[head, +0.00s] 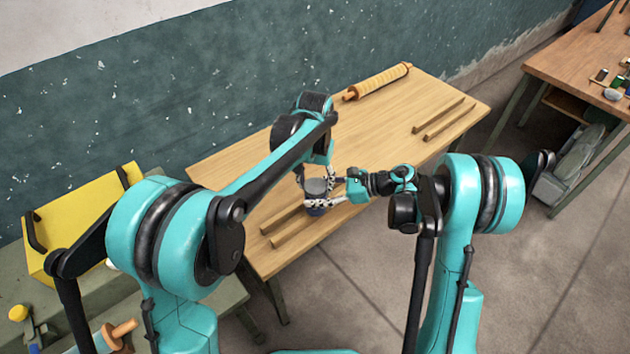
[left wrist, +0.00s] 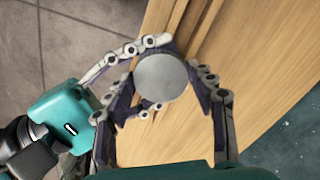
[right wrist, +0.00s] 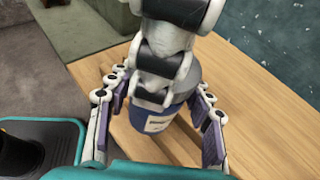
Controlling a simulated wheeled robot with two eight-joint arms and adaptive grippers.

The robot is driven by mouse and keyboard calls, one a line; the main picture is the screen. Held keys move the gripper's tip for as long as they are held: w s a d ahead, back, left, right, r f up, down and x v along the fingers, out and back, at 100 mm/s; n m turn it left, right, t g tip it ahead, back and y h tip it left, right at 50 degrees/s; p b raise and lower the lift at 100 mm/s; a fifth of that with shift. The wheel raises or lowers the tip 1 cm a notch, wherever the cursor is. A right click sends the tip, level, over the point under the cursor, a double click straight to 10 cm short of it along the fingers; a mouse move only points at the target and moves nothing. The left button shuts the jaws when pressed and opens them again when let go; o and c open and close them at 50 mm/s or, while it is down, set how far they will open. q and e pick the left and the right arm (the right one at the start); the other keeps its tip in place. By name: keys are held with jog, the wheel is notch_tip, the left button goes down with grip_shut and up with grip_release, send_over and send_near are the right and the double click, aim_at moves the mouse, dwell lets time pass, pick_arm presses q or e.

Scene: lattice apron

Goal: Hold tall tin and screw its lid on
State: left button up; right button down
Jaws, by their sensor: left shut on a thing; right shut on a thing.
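The tall tin is blue with a pale label. It stands on the wooden table near its front edge, in the head view (head: 315,210) and in the right wrist view (right wrist: 157,124). The grey round lid (left wrist: 161,77) is at the top of the tin; it also shows in the head view (head: 316,187). My left gripper (head: 317,181) reaches down from above and is shut on the lid. My right gripper (head: 322,203) comes from the right and is shut around the tin's body. I cannot tell how the lid's threads sit.
Two wooden strips (head: 285,229) lie beside the tin, and two more (head: 443,119) lie at the table's right. A rolling-pin-like roller (head: 377,82) lies at the back edge. The table's middle (head: 380,135) is clear. A yellow case (head: 80,215) stands at the left.

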pick_arm(q)
jog(key=shift+f, duration=0.15)
jog(key=o, duration=0.9)
jog(key=shift+r, duration=2.25)
jog(key=shift+c, duration=0.5)
